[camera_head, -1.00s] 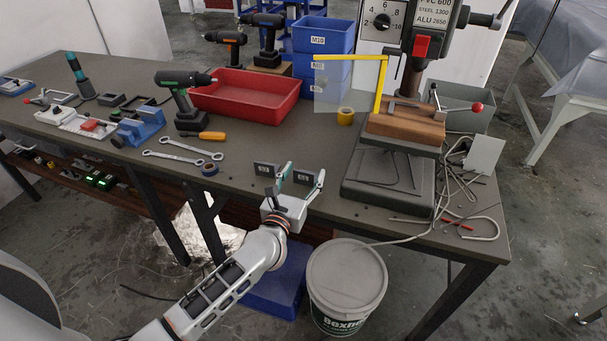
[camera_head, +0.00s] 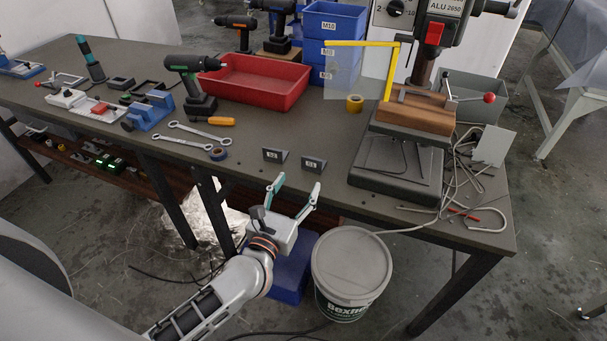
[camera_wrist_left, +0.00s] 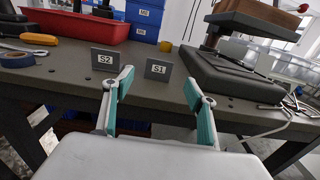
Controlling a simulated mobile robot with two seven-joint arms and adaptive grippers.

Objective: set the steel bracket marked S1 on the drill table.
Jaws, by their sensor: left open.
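The steel bracket marked S1 (camera_head: 314,164) stands upright near the front edge of the bench; its label reads clearly in the left wrist view (camera_wrist_left: 158,69). A similar bracket marked S2 (camera_head: 274,155) stands to its left, also seen in the left wrist view (camera_wrist_left: 104,60). My left gripper (camera_head: 298,184) is open and empty, in front of the bench edge, with its fingers pointing toward the brackets. In the left wrist view, S1 shows between the fingertips (camera_wrist_left: 158,84), beyond them. The drill table, under a wooden block (camera_head: 415,113), is right of the brackets. My right gripper is not in view.
The drill press base (camera_head: 395,172) stands right of S1, with loose cables beside it. Wrenches (camera_head: 200,135), blue tape (camera_head: 218,154) and a green-black drill (camera_head: 190,80) lie to the left. A red tray (camera_head: 258,85) is behind. A white bucket (camera_head: 351,265) stands below the bench edge.

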